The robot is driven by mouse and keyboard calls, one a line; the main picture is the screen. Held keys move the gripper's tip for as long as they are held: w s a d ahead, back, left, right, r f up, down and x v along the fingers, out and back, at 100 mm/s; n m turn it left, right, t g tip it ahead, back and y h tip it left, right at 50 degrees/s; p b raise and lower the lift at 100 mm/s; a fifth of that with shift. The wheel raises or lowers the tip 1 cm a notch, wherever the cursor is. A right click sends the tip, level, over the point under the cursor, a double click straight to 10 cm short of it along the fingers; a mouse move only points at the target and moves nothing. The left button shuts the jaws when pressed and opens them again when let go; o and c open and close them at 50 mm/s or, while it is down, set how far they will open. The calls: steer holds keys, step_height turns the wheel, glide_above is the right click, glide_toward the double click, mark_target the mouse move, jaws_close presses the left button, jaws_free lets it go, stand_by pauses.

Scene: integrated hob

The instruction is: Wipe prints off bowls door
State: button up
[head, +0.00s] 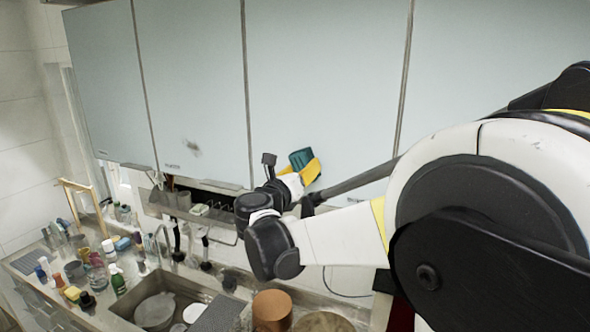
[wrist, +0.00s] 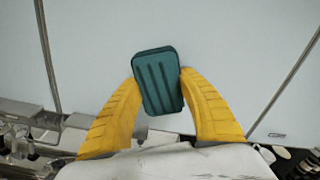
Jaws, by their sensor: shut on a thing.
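My gripper (head: 313,170) has yellow fingers and is shut on a teal ribbed pad (head: 301,157). In the wrist view my gripper (wrist: 159,88) grips the pad (wrist: 158,80) by its two sides. The pad is in front of the lower part of the third cabinet door (head: 320,80); I cannot tell whether it touches it. A grey smudge (head: 192,148) marks the lower part of the second cabinet door (head: 190,80), to the left of my gripper. Small labels sit low on the doors, too small to read, so I cannot tell which door is for bowls.
A rack (head: 190,207) hangs under the cabinets. Below are a sink (head: 180,283) with dishes in it and a counter with several bottles, including a green one (head: 117,280). A copper pot (head: 271,310) stands right of the sink.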

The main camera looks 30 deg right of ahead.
steer(key=shift+w+a, duration=0.6)
steer(key=shift+w, duration=0.15)
steer(key=shift+v, duration=3.05)
